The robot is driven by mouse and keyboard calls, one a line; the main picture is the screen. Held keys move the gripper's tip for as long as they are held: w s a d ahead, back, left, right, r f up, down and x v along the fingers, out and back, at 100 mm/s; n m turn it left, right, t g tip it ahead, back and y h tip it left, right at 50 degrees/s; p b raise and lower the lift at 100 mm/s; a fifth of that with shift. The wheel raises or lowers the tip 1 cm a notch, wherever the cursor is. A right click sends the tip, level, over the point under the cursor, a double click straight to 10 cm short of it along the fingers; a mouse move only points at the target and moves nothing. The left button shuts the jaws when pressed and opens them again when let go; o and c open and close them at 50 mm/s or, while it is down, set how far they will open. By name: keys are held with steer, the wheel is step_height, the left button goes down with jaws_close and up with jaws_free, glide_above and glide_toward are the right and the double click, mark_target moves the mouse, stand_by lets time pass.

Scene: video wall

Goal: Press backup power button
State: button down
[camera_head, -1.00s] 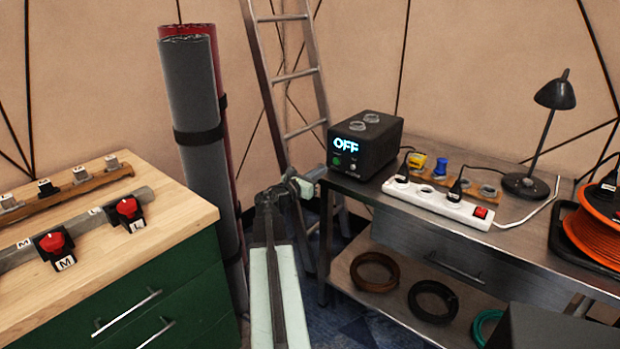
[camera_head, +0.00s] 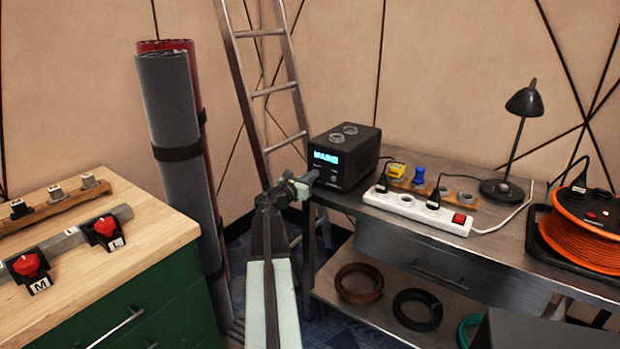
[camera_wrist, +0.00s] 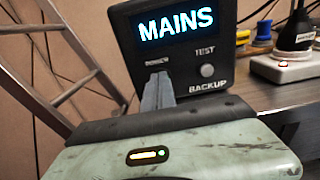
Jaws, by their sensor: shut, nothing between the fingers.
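The black power box (camera_head: 352,158) stands on the left end of the metal bench, its lit display reading MAINS in the wrist view (camera_wrist: 177,24). A round pale button (camera_wrist: 208,70) sits on its front panel, right of the fingers, between the label TEST above and the label BACKUP (camera_wrist: 207,88) below. My gripper (camera_head: 310,178) is shut and empty, with its fingertips at the left part of the panel, under a small label. It also shows in the wrist view (camera_wrist: 160,82). The fingers hide the panel there; I cannot tell whether they touch it.
A white power strip (camera_head: 415,210) with plugs lies right of the box, before yellow and blue plugs. A desk lamp (camera_head: 510,150) and an orange cable reel (camera_head: 585,235) stand farther right. A ladder (camera_head: 268,90) leans behind. A wooden-topped green cabinet (camera_head: 165,225) is at left.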

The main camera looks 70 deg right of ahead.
steer(key=shift+s+d+r, duration=0.1)
steer(key=shift+s+d, duration=0.2)
steer(key=shift+d, duration=0.15)
steer(key=shift+a, duration=0.1)
steer(key=v, duration=1.4)
steer(key=shift+w+a, duration=0.3)
